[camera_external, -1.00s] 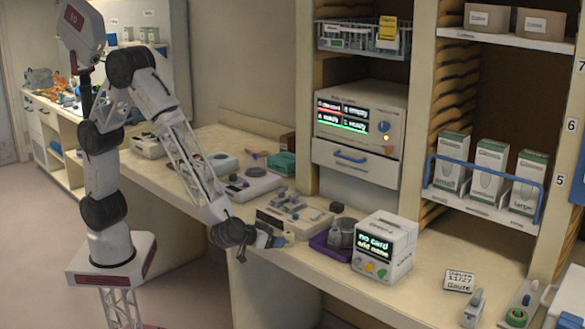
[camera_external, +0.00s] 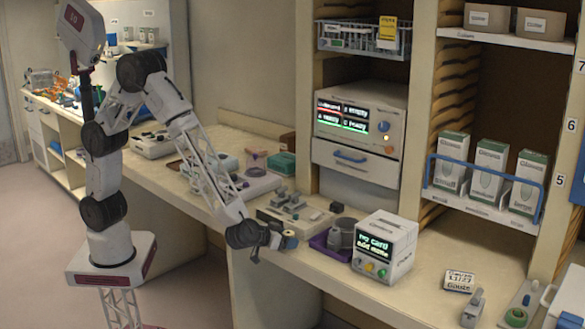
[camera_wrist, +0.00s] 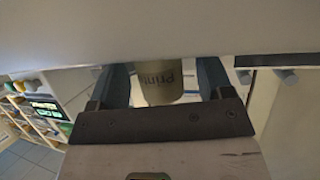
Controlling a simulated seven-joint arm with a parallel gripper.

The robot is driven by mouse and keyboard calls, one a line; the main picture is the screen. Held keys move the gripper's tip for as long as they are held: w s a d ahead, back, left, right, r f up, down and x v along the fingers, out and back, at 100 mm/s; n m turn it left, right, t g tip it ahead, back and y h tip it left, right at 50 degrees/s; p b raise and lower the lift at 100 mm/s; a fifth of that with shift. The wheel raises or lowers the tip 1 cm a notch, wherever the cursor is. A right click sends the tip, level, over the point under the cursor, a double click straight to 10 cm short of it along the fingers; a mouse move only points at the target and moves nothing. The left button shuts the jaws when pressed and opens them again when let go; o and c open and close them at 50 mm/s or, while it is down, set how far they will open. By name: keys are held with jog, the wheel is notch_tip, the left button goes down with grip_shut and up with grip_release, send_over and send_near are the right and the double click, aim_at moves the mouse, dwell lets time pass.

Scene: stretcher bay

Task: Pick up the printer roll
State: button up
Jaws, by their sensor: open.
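The printer roll (camera_wrist: 160,88) is a cream cylinder with upside-down dark lettering that begins "Print". In the wrist view it sits between the two blue-grey fingers of my gripper (camera_wrist: 164,76), with a gap on each side. A pale surface hides its far part. In the external view my gripper (camera_external: 277,239) is at the counter's front edge, with the small roll (camera_external: 290,240) at its tips. The gripper is open.
A purple tray (camera_external: 318,242) with a grey metal cup (camera_external: 340,234) stands close to the right, then a white device with a screen (camera_external: 384,249). A keyed device (camera_external: 294,212) lies behind. Open floor is in front of the counter.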

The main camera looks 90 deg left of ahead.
jog(key=shift+w+a+f, duration=0.15)
jog(key=shift+w+a, duration=0.05)
jog(key=shift+w, duration=0.15)
dwell(0.3)
jog(key=c, duration=1)
jog(key=shift+r, duration=1.65)
jog(key=shift+s+a+r, duration=0.1)
jog(key=shift+s+r, duration=0.1)
jog(key=shift+s, duration=0.1)
jog(key=s+a, duration=0.2)
jog(key=s, duration=0.5)
jog(key=s+a+r, duration=0.1)
jog(key=s+a, duration=0.1)
jog(key=s, duration=0.5)
jog(key=shift+s+a+r, duration=0.15)
jog(key=shift+s+a, duration=0.1)
jog(key=shift+s, duration=0.1)
